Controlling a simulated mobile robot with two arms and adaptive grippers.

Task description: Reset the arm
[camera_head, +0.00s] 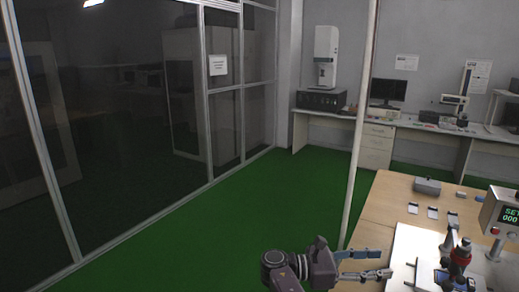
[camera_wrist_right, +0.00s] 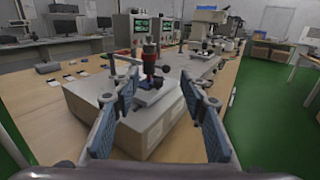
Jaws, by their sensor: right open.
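My right gripper (camera_head: 368,264) is at the lower right of the head view, over the near left edge of the wooden table (camera_head: 385,203). Its two fingers are apart with nothing between them. In the right wrist view the right gripper (camera_wrist_right: 158,110) shows its blue-padded fingers spread wide, in front of a white test station (camera_wrist_right: 138,125). The red-topped device also shows in the head view (camera_head: 461,253), right of the gripper. My left gripper is not in view.
A control box with a green display (camera_head: 503,213) stands at the right. Small dark parts and a grey box (camera_head: 427,186) lie on the table. A thin pale pole (camera_head: 357,130) rises beside the table. Glass partitions (camera_head: 130,90) line the left; green floor (camera_head: 220,210) is clear.

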